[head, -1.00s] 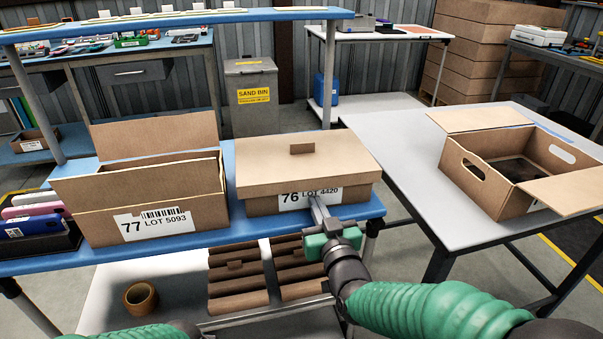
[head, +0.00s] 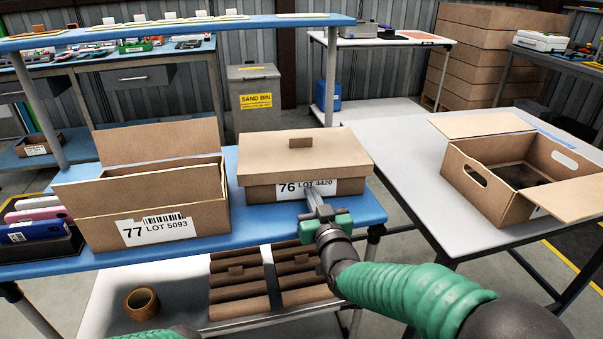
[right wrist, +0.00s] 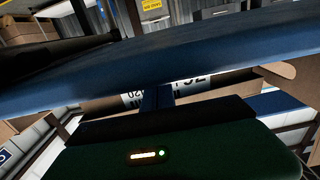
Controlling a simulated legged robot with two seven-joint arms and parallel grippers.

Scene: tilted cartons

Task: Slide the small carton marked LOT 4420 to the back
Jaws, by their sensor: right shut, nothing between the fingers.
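The small closed carton marked 76 LOT 4420 (head: 262,192) stands on the blue bench (head: 225,240), its white label on the front face. Its lid is down, with a small tab on top. My right gripper (head: 314,194) is shut and empty, with its fingertips at the lower front of this carton, over the label's lower edge. They look to be against it, but exact contact is hard to tell. The right wrist view is tilted and dark; the label (right wrist: 190,87) shows past the fingers (right wrist: 156,97). My left gripper is out of view.
An open carton marked 77 LOT 5093 (head: 100,226) stands close on the left. Bare bench shows in front of the small carton and to its right. A grey table (head: 420,190) with an open carton (head: 480,200) is at right. A blue shelf (head: 200,27) spans behind.

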